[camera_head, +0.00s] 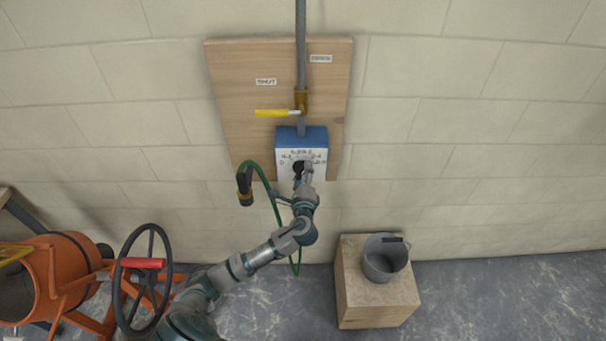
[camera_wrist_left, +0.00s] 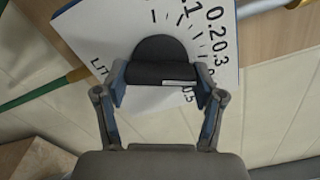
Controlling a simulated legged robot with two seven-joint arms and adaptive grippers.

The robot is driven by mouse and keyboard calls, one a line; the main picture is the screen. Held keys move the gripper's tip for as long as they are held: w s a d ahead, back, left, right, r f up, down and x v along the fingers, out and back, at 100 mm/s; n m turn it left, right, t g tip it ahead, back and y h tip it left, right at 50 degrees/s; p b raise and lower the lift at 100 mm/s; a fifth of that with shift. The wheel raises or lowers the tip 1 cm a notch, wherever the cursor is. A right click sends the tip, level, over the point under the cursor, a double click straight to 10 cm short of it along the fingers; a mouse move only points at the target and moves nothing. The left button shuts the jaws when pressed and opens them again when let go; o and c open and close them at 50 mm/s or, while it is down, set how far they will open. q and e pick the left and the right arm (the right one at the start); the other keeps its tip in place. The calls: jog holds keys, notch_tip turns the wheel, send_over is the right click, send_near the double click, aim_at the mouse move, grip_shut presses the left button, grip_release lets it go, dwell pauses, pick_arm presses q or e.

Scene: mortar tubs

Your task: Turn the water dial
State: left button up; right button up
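The water dial is a black knob (camera_head: 297,168) on the white, numbered face of a blue box (camera_head: 302,137) mounted on a wooden wall board. My left gripper (camera_head: 304,174) reaches up to it and hides part of the dial and scale. In the left wrist view the knob (camera_wrist_left: 160,62) sits between the two fingers of my left gripper (camera_wrist_left: 161,84), one at each side and seemingly touching it. A white mark shows on the knob's near face. The white dial plate (camera_wrist_left: 110,45) shows numbers, partly hidden. My right gripper is not in view.
A yellow-handled valve (camera_head: 274,113) sits on the pipe above the box. A green hose (camera_head: 262,178) hangs beside my arm. A grey bucket (camera_head: 385,262) stands on a wooden block (camera_head: 365,305). An orange mixer (camera_head: 70,270) with a black wheel stands at left.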

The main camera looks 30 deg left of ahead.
pick_arm(q)
jog(key=shift+f+n, duration=0.15)
jog(key=shift+n, duration=0.85)
jog(key=o, duration=1.1)
jog(key=shift+o, duration=0.2)
jog(key=v, duration=1.2)
jog(key=shift+w, duration=0.1)
